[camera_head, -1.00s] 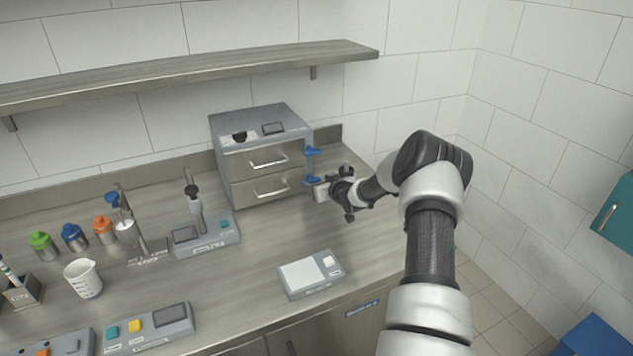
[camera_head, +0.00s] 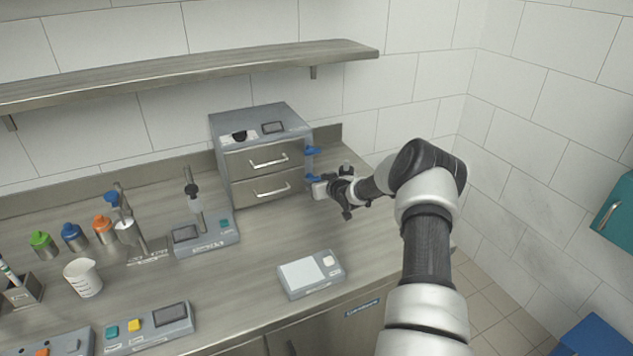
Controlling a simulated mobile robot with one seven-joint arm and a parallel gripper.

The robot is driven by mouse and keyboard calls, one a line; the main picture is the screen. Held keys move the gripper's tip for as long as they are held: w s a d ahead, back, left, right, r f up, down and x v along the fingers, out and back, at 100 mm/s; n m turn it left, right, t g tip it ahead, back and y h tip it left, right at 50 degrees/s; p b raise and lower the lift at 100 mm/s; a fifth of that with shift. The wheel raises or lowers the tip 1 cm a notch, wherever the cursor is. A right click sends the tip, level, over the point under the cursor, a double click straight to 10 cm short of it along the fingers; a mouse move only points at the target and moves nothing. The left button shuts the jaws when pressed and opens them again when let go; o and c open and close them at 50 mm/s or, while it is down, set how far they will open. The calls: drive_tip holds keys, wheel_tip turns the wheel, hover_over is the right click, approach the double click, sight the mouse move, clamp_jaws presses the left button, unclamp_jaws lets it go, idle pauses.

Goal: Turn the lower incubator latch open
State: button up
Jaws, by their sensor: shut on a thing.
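The incubator (camera_head: 268,155) is a grey box with two drawers against the back wall of the bench. Its upper latch (camera_head: 313,150) is blue and sticks out at the right edge, beside the upper drawer. The lower latch (camera_head: 309,179) is also blue, below it beside the lower drawer. My gripper (camera_head: 316,188) reaches in from the right and is shut on the lower latch, of which only a part shows. The fingers are small in view and hide the rest of the latch. Both drawers look shut.
A scale (camera_head: 311,275) lies on the bench in front of my gripper. A stirrer-like device (camera_head: 205,237) stands left of the incubator. Bottles, a beaker (camera_head: 83,278) and button boxes fill the left side. A shelf (camera_head: 190,72) runs above.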

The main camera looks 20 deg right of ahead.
drive_tip(key=shift+d+f, duration=0.1)
drive_tip(key=shift+d+m+y+b, duration=0.2)
drive_tip(key=shift+m+y+b, duration=0.3)
drive_tip(key=shift+m+y, duration=0.15)
drive_tip(key=shift+d+m+y, duration=0.15)
drive_tip(key=shift+m+y, duration=0.5)
drive_tip(key=shift+m, duration=0.3)
drive_tip(key=shift+d+f+m+y+b, duration=0.1)
drive_tip(key=shift+f+m+y+b, duration=0.1)
drive_tip(key=shift+m+y+b, duration=0.3)
drive_tip(key=shift+d+f+m+y+b, duration=0.1)
drive_tip(key=shift+f+m+y+b, duration=0.15)
drive_tip(key=shift+m+b, duration=0.45)
drive_tip(key=m+b, duration=0.1)
drive_tip(key=m+t+y+b, duration=0.1)
drive_tip(key=b, duration=0.1)
drive_tip(key=m+y+b, duration=0.1)
drive_tip(key=shift+d+f, duration=0.15)
drive_tip(key=shift+f, duration=0.1)
drive_tip(key=shift+d+m+t+y+b, duration=0.1)
drive_tip(key=shift+m+t+y+b, duration=0.35)
drive_tip(key=shift+m+b, duration=1.25)
drive_tip(key=shift+t, duration=0.25)
